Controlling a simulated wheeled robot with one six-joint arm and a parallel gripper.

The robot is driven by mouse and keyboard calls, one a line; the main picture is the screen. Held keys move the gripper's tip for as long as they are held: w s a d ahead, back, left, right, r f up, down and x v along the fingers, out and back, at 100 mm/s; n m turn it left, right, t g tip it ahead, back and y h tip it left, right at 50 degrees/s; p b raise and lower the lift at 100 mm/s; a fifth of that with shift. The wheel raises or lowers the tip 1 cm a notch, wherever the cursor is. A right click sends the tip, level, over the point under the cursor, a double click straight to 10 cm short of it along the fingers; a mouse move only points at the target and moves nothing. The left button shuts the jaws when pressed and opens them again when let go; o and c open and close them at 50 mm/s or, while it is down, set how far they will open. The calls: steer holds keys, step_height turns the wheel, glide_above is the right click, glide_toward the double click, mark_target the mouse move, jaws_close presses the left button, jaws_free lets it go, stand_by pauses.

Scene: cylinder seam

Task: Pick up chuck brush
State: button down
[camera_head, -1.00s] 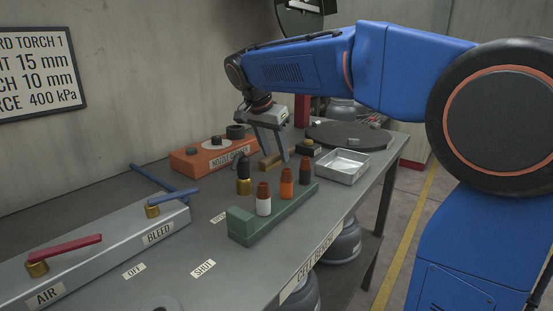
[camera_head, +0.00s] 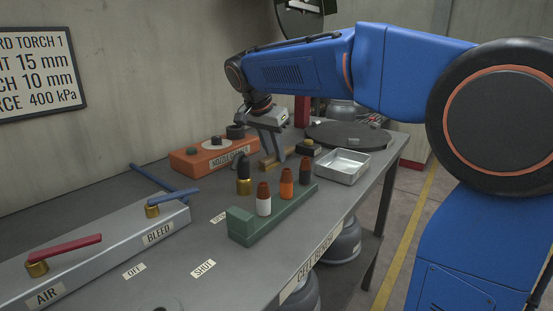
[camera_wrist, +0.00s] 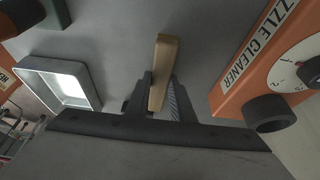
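The chuck brush appears to be a narrow wooden piece (camera_head: 267,164) lying on the grey bench. It also shows in the wrist view (camera_wrist: 163,58) as a light wooden bar running up from between the fingers. My gripper (camera_head: 275,152) is down at the bench with its fingers close together on either side of the wood. In the wrist view my gripper (camera_wrist: 161,98) looks shut on the bar, one finger against each side.
An orange nozzle cleaner (camera_head: 190,160) stands close to the left. A metal tray (camera_head: 343,168) and a small dark block (camera_head: 308,148) lie to the right. A green rack (camera_head: 245,227) with several bottles stands in front. A dark round plate (camera_head: 340,134) is behind.

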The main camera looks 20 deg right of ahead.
mark_target(275, 155)
step_height(275, 155, up, 10)
steer(key=shift+r, duration=0.25)
steer(key=c, duration=2.1)
jaws_free()
steer(key=c, duration=0.4)
steer(key=shift+o, duration=0.2)
